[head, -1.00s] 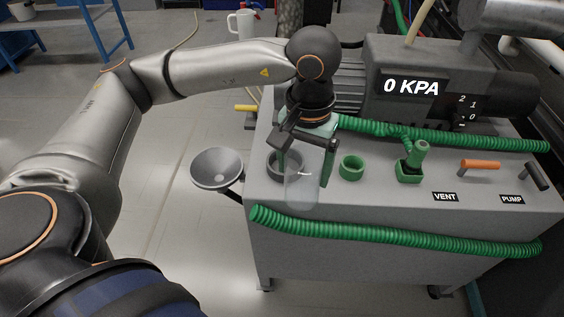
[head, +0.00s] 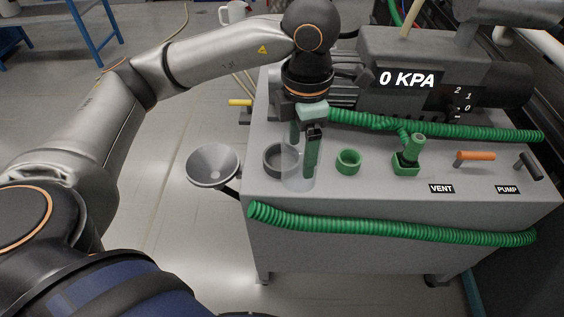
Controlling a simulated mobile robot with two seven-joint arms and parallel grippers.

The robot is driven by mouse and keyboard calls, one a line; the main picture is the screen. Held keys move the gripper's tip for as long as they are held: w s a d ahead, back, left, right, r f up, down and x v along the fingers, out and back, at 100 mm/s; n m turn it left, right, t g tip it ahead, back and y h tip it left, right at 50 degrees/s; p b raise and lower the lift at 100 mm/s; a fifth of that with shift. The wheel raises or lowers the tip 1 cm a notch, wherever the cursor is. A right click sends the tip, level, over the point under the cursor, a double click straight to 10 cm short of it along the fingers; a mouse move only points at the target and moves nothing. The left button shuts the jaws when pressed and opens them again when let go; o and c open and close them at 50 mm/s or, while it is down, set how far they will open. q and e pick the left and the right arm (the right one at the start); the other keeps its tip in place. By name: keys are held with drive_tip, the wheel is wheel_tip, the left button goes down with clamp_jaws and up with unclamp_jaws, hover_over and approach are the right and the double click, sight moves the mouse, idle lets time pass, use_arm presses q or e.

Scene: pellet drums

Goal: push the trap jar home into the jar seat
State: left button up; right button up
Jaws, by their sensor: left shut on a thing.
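The trap jar (head: 298,180) is a clear, see-through cylinder, upright in the head view. My left gripper (head: 303,162) points down and is shut on it, with one finger in front and the other partly hidden behind. The jar seat looks to be the dark grey ring (head: 267,160) on the grey bench top. The jar overlaps the ring's right side in the picture. I cannot tell whether the jar's base touches the bench top. My right gripper is not in view.
A green ring (head: 348,162) and a green hose fitting (head: 406,164) stand to the right. A green hose (head: 390,228) runs along the bench front. A grey funnel (head: 212,165) sits off the left edge. The gauge (head: 407,78) reads 0 KPA. Orange and black handles stand at the right.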

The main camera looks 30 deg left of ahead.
use_arm(q)
drive_tip(key=n, duration=0.7)
drive_tip(key=shift+w+r, duration=0.1)
drive_tip(key=shift+r, duration=0.3)
drive_tip(key=n, duration=0.7)
drive_tip(key=shift+r, duration=0.3)
drive_tip(key=shift+w+a+f, duration=0.1)
drive_tip(key=shift+w, duration=0.1)
drive_tip(key=w+a+f, duration=0.3)
drive_tip(key=f, duration=0.1)
drive_tip(key=w+a+f, duration=0.3)
drive_tip(key=f, duration=0.1)
drive_tip(key=w+a+f+p, duration=0.1)
drive_tip(key=w+a+f, duration=0.2)
drive_tip(key=a+f, duration=0.1)
drive_tip(key=shift+a+f, duration=0.1)
drive_tip(key=shift+f, duration=0.3)
